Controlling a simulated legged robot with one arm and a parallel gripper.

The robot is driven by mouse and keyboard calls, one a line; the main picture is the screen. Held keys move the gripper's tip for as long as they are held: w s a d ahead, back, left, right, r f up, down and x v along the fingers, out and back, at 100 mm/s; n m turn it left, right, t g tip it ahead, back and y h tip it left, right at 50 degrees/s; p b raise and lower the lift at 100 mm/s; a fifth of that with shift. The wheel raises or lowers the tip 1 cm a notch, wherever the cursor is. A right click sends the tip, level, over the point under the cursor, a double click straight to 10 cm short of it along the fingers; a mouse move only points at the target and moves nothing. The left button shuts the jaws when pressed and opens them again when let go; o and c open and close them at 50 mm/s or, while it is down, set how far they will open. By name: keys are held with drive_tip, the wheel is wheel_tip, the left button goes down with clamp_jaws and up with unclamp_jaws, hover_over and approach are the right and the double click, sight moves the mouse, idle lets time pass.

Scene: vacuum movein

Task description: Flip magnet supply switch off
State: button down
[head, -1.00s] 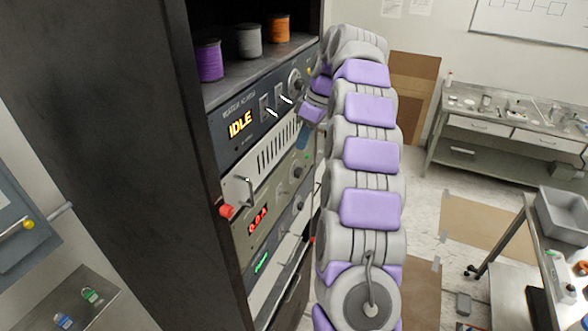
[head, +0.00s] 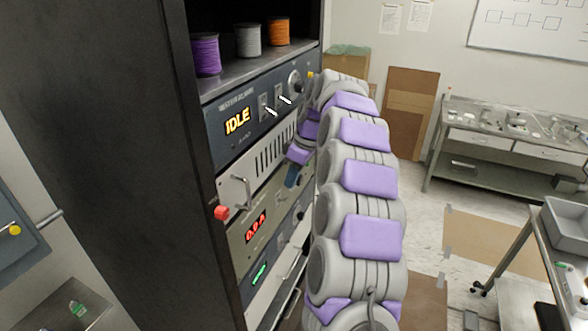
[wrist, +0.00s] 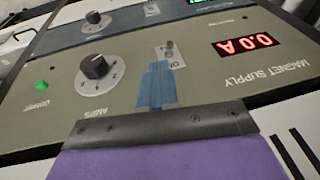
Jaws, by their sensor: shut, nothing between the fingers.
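The magnet supply panel (head: 244,243) is a grey-green rack unit with a red "0.0 A" display (head: 256,228). The panel (wrist: 205,85) appears upside down in the wrist view, with the same display (wrist: 244,45) at upper right. Its small metal toggle switch (wrist: 170,48) stands on a light plate between the display and the black AMPS knob (wrist: 95,68). My gripper (wrist: 157,68) has its blue fingers together, empty, with tips right beside the switch plate. I cannot tell whether they touch the switch. In the head view my gripper (head: 291,177) is at the rack front, partly behind my arm.
Above is a slotted panel with a metal handle (head: 240,193) and red knob (head: 221,213), then a unit reading "IDLE" (head: 237,121) with two toggles. A unit with a green display (head: 259,273) is below. A green button (wrist: 41,86) is beside the AMPS knob.

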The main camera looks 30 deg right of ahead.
sight(284, 200)
drive_tip(key=shift+s+a+f, duration=0.2)
drive_tip(key=shift+s+f, duration=0.05)
drive_tip(key=shift+f, duration=0.4)
drive_tip(key=shift+s+a+f, duration=0.2)
drive_tip(key=shift+f, duration=0.4)
drive_tip(key=shift+s+d+f+t+y+b, duration=0.2)
drive_tip(key=shift+t+y+b, duration=0.15)
drive_tip(key=shift+b, duration=0.55)
drive_tip(key=t+y+b, duration=0.1)
drive_tip(key=b, duration=0.2)
drive_tip(key=s+f+t+y+b, duration=0.1)
drive_tip(key=t+b, duration=0.1)
drive_tip(key=b, duration=0.2)
drive_tip(key=d+f+t+y+b, duration=0.1)
drive_tip(key=b, duration=0.3)
drive_tip(key=shift+s+f+n+t+y, duration=0.15)
drive_tip(key=shift+n+t+y, duration=0.15)
drive_tip(key=shift+t+y, duration=0.05)
drive_tip(key=shift+r, duration=0.8)
